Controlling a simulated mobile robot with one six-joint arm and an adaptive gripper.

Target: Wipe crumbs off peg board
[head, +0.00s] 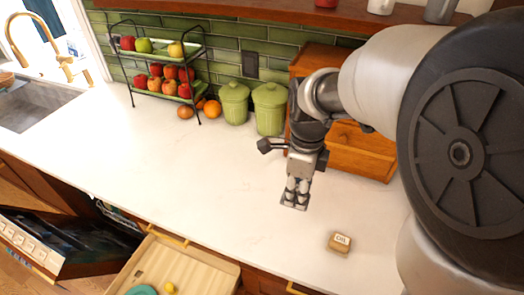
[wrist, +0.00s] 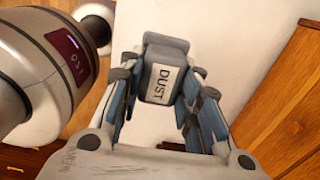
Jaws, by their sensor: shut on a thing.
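My gripper (head: 296,188) is above the white counter in the head view, pointing down. In the wrist view, my gripper (wrist: 165,88) is shut on a grey block labelled "DUST" (wrist: 161,82). In the head view the block (head: 294,201) shows as a small grey piece between the fingertips; I cannot tell whether it touches the counter. A tan block with a pale label (head: 340,242) lies on the counter to the right and nearer. I cannot make out a peg board or any crumbs.
An open tan drawer (head: 205,272) at the front holds a teal item (head: 142,290) and a small yellow one (head: 169,287). A wooden box (head: 358,152), green canisters (head: 269,108) and a fruit rack (head: 133,89) stand at the back. The counter's left and middle are clear.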

